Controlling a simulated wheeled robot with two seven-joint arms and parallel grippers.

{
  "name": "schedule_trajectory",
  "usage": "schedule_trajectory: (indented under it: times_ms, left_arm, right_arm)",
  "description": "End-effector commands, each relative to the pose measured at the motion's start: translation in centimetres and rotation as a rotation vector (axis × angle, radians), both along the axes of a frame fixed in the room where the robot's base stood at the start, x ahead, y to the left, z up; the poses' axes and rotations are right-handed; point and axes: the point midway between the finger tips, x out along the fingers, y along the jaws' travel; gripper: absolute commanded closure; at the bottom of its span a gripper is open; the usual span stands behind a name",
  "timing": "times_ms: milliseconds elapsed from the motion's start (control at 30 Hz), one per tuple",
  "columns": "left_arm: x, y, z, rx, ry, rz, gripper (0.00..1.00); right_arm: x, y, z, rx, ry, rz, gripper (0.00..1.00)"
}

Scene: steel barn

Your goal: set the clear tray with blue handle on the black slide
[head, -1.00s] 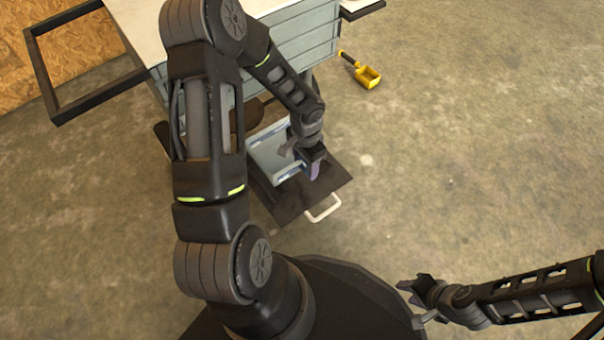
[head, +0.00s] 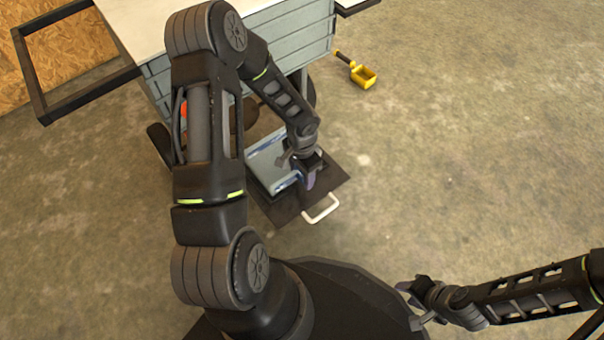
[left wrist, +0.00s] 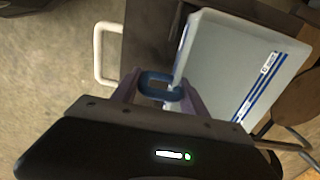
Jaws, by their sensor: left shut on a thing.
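The clear tray (head: 268,168) with blue stripes is low over the black slide (head: 284,211), under the grey cabinet's near side. Its blue handle (left wrist: 158,86) is between the fingers of my left gripper (head: 308,176), which is shut on it. In the left wrist view the tray (left wrist: 232,62) covers part of the slide (left wrist: 136,42). I cannot tell whether the tray's underside touches the slide. The slide's white pull handle (head: 321,208) sticks out at its front. My right gripper (head: 412,304) looks open and empty at the lower right, away from the tray.
The grey cabinet (head: 290,48) with a pale top stands at the back, above the slide. A black frame (head: 80,95) juts out at the left.

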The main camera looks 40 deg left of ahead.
Motion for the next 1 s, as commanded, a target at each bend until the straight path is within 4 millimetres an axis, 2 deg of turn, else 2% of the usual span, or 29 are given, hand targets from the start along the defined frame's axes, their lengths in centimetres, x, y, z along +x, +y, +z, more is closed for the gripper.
schedule_trajectory:
  times_ms: [133,167,400,767,867,1000]
  left_arm:
    - [0.0,0.0,-0.4,0.0,0.0,0.0,1.0]
    - [0.0,0.0,-0.4,0.0,0.0,0.0,0.48]
    - [0.0,0.0,-0.3,-0.001,0.0,0.0,0.28]
    - [0.0,0.0,0.1,0.0,0.0,0.0,0.27]
    - [0.0,0.0,1.0,0.001,0.0,0.0,0.27]
    - [0.1,0.0,3.4,0.0,-0.002,0.0,0.27]
  right_arm:
    - [0.0,0.0,-0.4,0.0,-0.001,0.0,0.64]
    - [0.0,0.0,-0.4,0.0,-0.001,0.0,0.64]
    - [0.0,0.0,-0.3,0.0,-0.001,0.0,0.64]
    - [0.0,0.0,0.1,0.0,0.0,0.0,0.64]
    - [-0.1,0.0,0.7,0.0,0.002,0.001,0.64]
    - [-0.2,0.0,2.0,0.001,0.006,0.003,0.64]
